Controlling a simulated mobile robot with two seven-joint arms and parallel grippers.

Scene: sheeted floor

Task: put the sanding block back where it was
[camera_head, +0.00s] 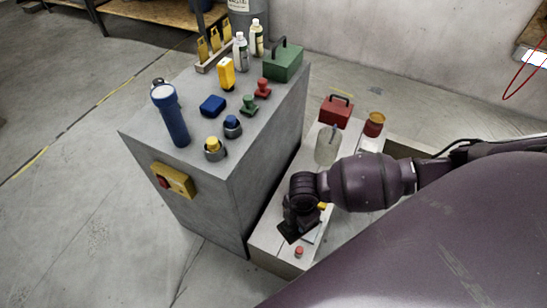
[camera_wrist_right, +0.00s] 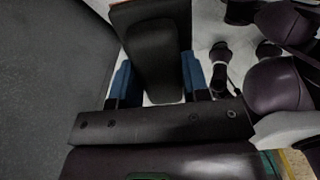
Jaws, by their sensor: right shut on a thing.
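My right gripper (camera_head: 297,222) is over the near end of the low pale bench. In the right wrist view its blue fingers (camera_wrist_right: 156,78) are shut on either side of a dark block, which looks like the sanding block (camera_wrist_right: 156,60). A brown-orange edge (camera_wrist_right: 130,14) shows at the far end of the block. In the head view the block is a dark, tilted shape (camera_head: 290,235) under the gripper, partly hidden by it. I cannot tell whether it touches the bench. My left gripper is not in view.
The bench (camera_head: 262,247) also holds a small red button-like thing (camera_head: 299,251), a clear jar (camera_head: 327,146), an amber jar (camera_head: 374,123) and a red box (camera_head: 336,110).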

